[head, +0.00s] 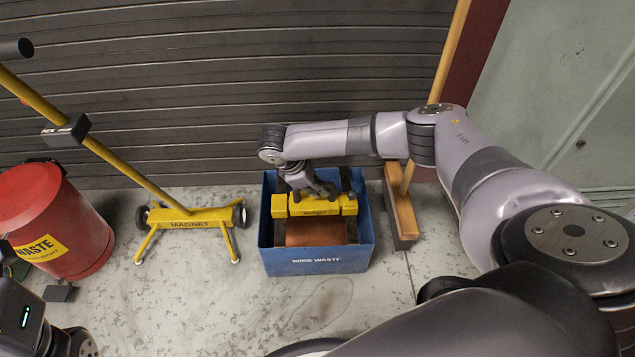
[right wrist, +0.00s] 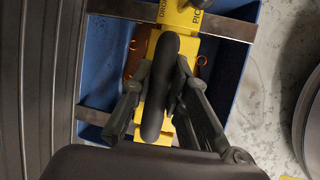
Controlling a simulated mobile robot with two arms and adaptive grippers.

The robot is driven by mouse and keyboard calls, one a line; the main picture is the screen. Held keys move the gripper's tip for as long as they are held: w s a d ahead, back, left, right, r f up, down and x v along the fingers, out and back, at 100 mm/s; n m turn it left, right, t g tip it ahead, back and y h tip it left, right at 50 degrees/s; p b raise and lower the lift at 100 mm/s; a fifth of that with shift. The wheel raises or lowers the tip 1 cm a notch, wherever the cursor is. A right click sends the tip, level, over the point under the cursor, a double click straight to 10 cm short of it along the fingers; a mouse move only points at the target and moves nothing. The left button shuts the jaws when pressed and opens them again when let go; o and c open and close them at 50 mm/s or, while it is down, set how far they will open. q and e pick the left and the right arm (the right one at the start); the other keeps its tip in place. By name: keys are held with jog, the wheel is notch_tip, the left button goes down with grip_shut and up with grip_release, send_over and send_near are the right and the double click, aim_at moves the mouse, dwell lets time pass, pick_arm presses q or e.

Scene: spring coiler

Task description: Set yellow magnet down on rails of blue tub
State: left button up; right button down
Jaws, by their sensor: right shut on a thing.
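The yellow magnet (head: 322,208) is a blocky bar with a dark handle (right wrist: 160,85). It lies level across the opening of the blue tub (head: 317,262), which is marked as wire waste. Two grey metal rails (right wrist: 225,25) cross the tub; the other rail (right wrist: 92,116) shows at lower left in the right wrist view. The magnet spans both, but I cannot tell if it touches them. My right gripper (right wrist: 158,92) is shut on the magnet's handle, with one finger on each side. My left gripper (head: 80,343) shows only partly at the bottom left; its fingers are unclear.
Copper-coloured waste (head: 315,232) lies in the tub. A yellow wheeled magnet sweeper (head: 185,217) stands left of it, beside a red waste can (head: 50,222). A broom (head: 400,208) stands close on the right. The slatted wall (head: 200,90) is behind. Floor in front is clear.

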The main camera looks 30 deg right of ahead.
jog(key=c, duration=1.5)
grip_release()
jog(key=shift+o, duration=0.2)
jog(key=shift+f, duration=0.1)
